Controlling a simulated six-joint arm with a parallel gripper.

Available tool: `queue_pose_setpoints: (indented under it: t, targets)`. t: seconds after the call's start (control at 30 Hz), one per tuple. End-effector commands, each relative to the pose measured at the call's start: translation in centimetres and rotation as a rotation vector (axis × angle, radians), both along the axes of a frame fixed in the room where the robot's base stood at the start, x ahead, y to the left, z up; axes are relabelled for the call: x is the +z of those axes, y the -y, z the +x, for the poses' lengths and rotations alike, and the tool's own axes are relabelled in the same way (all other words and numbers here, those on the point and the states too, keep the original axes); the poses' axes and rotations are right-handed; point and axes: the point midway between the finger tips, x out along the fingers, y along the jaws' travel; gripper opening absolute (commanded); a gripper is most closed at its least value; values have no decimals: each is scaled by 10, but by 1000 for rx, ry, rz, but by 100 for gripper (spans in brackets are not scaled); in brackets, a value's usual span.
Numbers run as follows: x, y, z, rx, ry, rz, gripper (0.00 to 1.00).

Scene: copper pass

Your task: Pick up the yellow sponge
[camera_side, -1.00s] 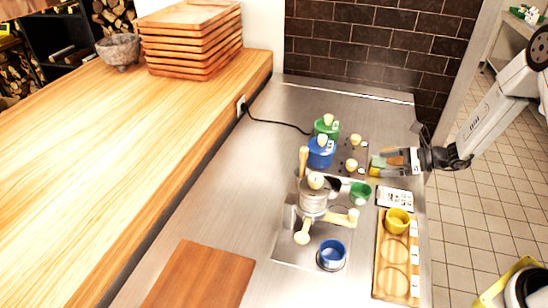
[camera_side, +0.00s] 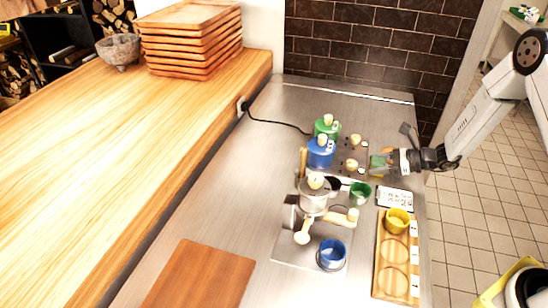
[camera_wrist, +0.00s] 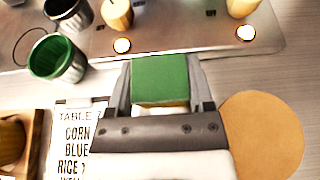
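The yellow sponge (camera_wrist: 161,80) has a green top layer and a strip of yellow beneath it. It sits between the fingers of my gripper (camera_wrist: 161,92) in the wrist view, with a finger against each side. In the side view the sponge (camera_side: 377,166) shows as a small green and yellow block at the right edge of the steel counter, at the tip of my gripper (camera_side: 386,163). My gripper looks shut on it. The underside of the sponge is hidden, so I cannot tell whether it touches the counter.
A round tan disc (camera_wrist: 262,135) lies right of my gripper. A menu card (camera_wrist: 77,140) and a green cup (camera_wrist: 57,60) are to its left. A wooden tray (camera_side: 382,268) holds a yellow cup (camera_side: 397,220).

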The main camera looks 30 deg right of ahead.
Motion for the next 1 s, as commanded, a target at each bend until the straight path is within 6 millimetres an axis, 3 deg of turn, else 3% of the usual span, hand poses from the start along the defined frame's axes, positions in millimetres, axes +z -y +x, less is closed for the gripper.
queue_pose_setpoints:
  t: [0.03,0.07,0.1,0.57,0.83,1.0]
  targets:
    - [0,0,0,0,0,0,24]
    - [0,0,0,0,0,0,14]
    - [0,0,0,0,0,0,12]
    - [7,0,0,0,0,0,12]
    - [31,0,0,0,2,-1,12]
    - [49,-1,-14,-1,2,0,12]
